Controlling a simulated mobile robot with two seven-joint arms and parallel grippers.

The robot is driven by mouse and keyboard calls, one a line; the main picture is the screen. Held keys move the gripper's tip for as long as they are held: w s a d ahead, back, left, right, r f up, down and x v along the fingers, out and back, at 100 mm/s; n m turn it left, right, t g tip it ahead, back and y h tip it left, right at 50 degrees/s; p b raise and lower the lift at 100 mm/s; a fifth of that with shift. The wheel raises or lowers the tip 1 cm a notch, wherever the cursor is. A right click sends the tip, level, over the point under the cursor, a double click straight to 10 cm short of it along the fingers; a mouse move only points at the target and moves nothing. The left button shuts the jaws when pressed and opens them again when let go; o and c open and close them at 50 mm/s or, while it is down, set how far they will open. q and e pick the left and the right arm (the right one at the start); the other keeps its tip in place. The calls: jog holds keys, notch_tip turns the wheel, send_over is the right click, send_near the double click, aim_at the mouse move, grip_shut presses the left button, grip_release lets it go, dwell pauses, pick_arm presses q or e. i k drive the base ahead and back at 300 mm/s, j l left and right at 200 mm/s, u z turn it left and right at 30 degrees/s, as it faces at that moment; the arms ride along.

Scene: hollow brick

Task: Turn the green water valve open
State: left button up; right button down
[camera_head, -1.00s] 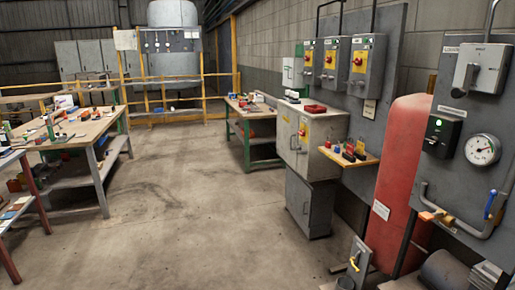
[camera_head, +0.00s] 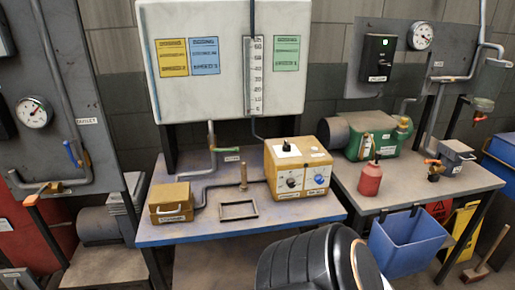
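A small green lever handle (camera_head: 226,149) sticks out to the right from a thin vertical pipe (camera_head: 211,138) below the large white board. It looks like a valve handle and lies about level. Neither of my grippers can be made out in the head view, so nothing is seen touching the green handle.
A red can (camera_head: 370,180) and a green machine (camera_head: 380,139) are on the right bench.

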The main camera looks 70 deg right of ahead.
aim_at(225, 150)
jog(key=z, duration=2.1)
